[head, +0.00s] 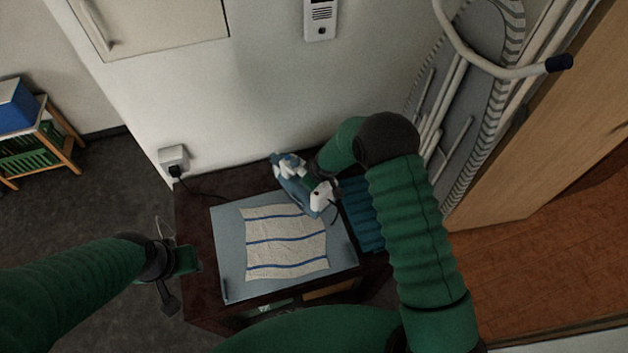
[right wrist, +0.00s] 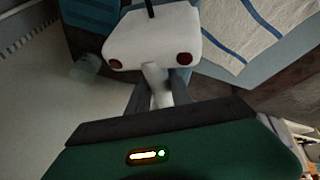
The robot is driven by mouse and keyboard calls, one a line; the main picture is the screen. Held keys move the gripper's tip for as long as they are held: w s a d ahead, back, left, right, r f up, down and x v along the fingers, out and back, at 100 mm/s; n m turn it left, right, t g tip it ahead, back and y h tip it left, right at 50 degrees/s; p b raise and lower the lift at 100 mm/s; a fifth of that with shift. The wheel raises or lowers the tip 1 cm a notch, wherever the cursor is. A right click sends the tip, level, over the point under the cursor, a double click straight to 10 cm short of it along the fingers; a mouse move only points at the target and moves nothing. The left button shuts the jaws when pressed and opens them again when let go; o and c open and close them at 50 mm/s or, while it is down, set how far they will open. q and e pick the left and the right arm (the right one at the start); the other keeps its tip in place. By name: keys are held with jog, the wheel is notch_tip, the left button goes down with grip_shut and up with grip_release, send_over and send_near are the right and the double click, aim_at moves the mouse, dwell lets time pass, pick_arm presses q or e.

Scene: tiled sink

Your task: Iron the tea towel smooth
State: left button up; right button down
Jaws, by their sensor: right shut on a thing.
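The tea towel (head: 286,241) is cream with blue stripes and lies wrinkled on a grey-blue ironing mat (head: 226,283). It also shows at the upper right of the right wrist view (right wrist: 240,35). The white and blue iron (head: 291,170) is at the mat's far right corner, beyond the towel's edge. My right gripper (right wrist: 158,88) is shut on the iron's handle, and the iron's white rear fills the top of the right wrist view. My left gripper (head: 178,290) hangs left of the table, apart from the towel; its finger gap is unclear.
The mat lies on a dark table (head: 196,232). A wall socket (head: 174,158) with a plug and cord is at the back left. A blue ribbed item (head: 362,214) stands right of the mat. A folded ironing board (head: 465,95) leans at the right.

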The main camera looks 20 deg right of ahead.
jog(key=shift+w+r, duration=0.25)
jog(key=shift+r, duration=0.45)
jog(key=shift+d+r+p, duration=0.3)
jog(key=shift+r+p, duration=0.3)
jog(key=shift+s+d+r, duration=0.1)
jog(key=shift+d+r, duration=0.2)
jog(key=shift+a, duration=0.5)
pick_arm(q)
jog(key=shift+s+d+r, duration=0.1)
jog(key=shift+d+r, duration=0.05)
jog(key=shift+r, duration=0.3)
jog(key=shift+s+d+r, duration=0.1)
jog(key=shift+d+r, duration=0.05)
jog(key=shift+r, duration=0.25)
jog(key=shift+d, duration=0.15)
pick_arm(e)
jog(key=shift+d, duration=0.15)
